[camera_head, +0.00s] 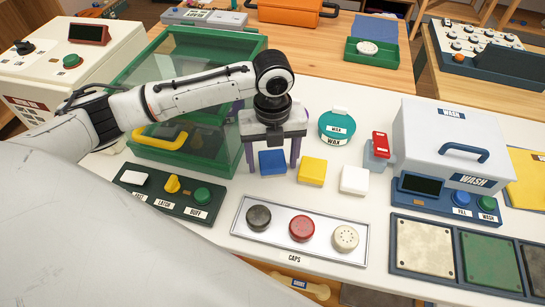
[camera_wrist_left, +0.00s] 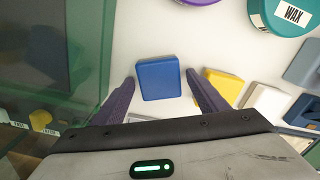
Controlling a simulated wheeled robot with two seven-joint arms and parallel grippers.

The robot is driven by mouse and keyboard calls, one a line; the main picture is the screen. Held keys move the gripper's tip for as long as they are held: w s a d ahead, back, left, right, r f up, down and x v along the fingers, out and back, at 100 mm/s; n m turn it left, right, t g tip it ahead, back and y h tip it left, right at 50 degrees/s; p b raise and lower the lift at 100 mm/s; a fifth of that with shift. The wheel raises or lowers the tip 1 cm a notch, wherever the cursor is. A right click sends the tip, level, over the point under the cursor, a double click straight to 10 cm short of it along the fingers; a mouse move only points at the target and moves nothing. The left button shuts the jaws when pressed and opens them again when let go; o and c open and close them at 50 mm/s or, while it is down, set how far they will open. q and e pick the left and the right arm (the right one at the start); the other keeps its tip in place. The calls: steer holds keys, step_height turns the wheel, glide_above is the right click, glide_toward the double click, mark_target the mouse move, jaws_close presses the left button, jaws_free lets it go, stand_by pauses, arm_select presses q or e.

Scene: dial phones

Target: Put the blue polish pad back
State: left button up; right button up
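The blue polish pad (camera_head: 272,162) lies flat on the white table, at the left end of a row with a yellow pad (camera_head: 312,171) and a white pad (camera_head: 354,180). My left gripper (camera_head: 268,170) is above and around it, with one purple finger on each side. In the left wrist view the blue pad (camera_wrist_left: 158,78) shows between and just beyond the two spread fingertips (camera_wrist_left: 160,82), with gaps on both sides. The left gripper is open and empty. My right gripper is not in view.
A green-framed glass box (camera_head: 200,90) stands close left of my gripper. A wax tin (camera_head: 337,127) is behind the pads. A caps tray (camera_head: 300,230) and a button panel (camera_head: 170,193) lie in front. The wash machine (camera_head: 450,140) stands right.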

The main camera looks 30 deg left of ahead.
mark_target(273, 161)
arm_select(q)
step_height(273, 161, up, 12)
steer(key=shift+r, duration=0.15)
stand_by(0.5)
